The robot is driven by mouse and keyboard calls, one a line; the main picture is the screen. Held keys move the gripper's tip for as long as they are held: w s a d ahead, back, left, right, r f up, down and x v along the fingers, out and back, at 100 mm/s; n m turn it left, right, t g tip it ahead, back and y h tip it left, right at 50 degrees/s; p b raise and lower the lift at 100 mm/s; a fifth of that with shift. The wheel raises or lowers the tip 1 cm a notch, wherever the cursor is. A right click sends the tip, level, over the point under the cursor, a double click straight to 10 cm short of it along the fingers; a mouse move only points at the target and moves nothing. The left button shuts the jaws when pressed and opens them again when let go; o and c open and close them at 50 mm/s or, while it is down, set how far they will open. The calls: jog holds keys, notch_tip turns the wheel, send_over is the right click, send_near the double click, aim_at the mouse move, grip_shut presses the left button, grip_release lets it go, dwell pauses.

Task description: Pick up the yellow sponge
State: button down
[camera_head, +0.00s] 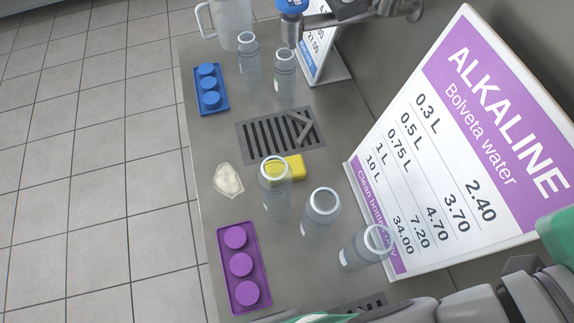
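The yellow sponge (294,167) lies on the grey metal counter, by the lower right edge of the drain grate. A clear bottle (275,190) stands in front of its left part, and yellow shows through the bottle. The right part of the sponge is unobstructed. Grey and green parts of my arm fill the lower right corner of the head view. My gripper is not in view, so its state and its distance from the sponge do not show.
Two more clear bottles (320,212) (366,248) stand close to the sponge. A pale cloth-like item (228,181) and a purple cap tray (261,291) lie left. Farther back are a blue cap tray (198,94), bottles (284,79) and a jug (232,25). A large sign (440,130) stands right.

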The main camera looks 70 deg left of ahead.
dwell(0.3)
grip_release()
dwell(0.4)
